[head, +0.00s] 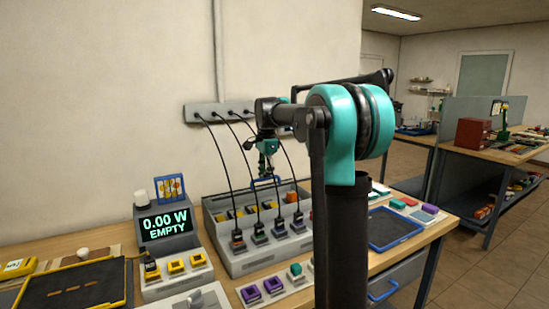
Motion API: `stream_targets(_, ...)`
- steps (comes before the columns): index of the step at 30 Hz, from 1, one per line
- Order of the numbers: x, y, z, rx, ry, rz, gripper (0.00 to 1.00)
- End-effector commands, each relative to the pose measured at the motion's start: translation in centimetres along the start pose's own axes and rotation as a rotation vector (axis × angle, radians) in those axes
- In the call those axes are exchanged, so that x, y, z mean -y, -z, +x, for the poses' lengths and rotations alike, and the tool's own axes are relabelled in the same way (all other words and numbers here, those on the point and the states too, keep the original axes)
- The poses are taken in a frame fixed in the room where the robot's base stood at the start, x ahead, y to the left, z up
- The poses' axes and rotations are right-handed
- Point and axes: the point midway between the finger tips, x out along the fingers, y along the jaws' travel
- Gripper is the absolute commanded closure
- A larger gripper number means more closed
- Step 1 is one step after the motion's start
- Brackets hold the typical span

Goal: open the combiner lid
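A large grey box (240,264) with several slots stands on the wooden bench. Black cables run down to plugs along its front row. A blue handle bar (264,182) shows at the back of this box. My gripper (267,173) points down close above the blue bar. It is small in the head view, and I cannot tell if its fingers touch the bar or how far apart they are. No part is clearly readable as the combiner lid. My arm hides the right end of the box.
A display (164,223) reads 0.00 W EMPTY. Yellow blocks in a grey holder (176,284), purple blocks (262,290) and a blue-rimmed tray (392,230) share the bench. A cable strip (215,111) is on the wall. Another workbench (508,150) stands right, with floor between.

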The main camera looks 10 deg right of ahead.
Motion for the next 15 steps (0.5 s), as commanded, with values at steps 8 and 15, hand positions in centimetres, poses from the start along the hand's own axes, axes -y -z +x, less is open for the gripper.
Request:
stream_targets(8, -2.4, 0.1, 3.5, -0.001, 0.051, 0.001, 0.68)
stream_targets(15, -2.9, 0.0, 3.6, 0.0, 0.132, 0.0, 0.68)
